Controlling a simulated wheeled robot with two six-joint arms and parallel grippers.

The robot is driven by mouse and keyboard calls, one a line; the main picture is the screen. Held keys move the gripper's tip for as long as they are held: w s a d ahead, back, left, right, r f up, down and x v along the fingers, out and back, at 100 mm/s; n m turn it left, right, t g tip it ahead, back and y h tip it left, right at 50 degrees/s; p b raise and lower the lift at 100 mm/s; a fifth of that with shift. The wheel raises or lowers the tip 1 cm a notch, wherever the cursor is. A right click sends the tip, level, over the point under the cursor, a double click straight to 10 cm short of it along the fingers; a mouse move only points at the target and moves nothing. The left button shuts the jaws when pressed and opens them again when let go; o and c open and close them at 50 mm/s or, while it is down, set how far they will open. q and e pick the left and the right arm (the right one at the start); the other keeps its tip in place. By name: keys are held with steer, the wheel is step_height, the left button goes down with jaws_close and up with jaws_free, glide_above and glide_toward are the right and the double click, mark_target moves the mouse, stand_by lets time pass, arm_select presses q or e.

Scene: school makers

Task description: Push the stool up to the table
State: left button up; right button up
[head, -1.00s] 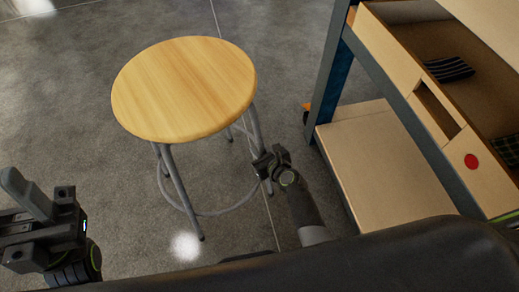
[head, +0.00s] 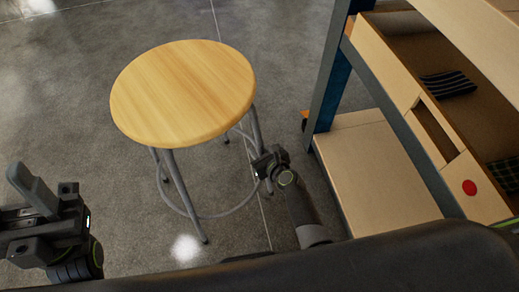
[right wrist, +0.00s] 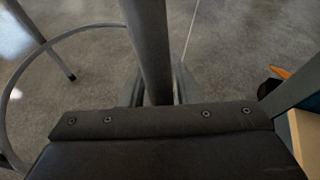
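The stool (head: 183,92) has a round wooden seat and grey metal legs with a ring. It stands upright on the floor, left of the table. The table (head: 330,75) has a blue-grey frame and a wooden lower shelf (head: 375,165); a floor gap separates it from the stool. My right gripper (head: 264,160) is at a near right stool leg. In the right wrist view that leg (right wrist: 152,50) runs between the fingers, which look shut on it. My left gripper (head: 32,188) is at the lower left, apart from everything; its fingers look together and empty.
An open wooden compartment (head: 432,130) under the tabletop holds dark cloth items (head: 449,83). A small orange thing (right wrist: 281,72) lies by the table leg. The grey floor left of and beyond the stool is clear.

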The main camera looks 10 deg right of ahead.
steer(key=o, duration=0.3)
steer(key=shift+s, duration=0.1)
steer(key=shift+s+d+r+p, duration=0.1)
steer(key=shift+s+r+p, duration=0.15)
steer(key=shift+p, duration=0.1)
steer(key=s+d, duration=0.1)
steer(key=s, duration=0.3)
steer(key=s+d, duration=0.2)
steer(key=s, duration=0.1)
steer(key=s+d, duration=0.1)
steer(key=s, duration=0.3)
steer(key=shift+s+d, duration=0.15)
steer(key=shift+s, duration=0.2)
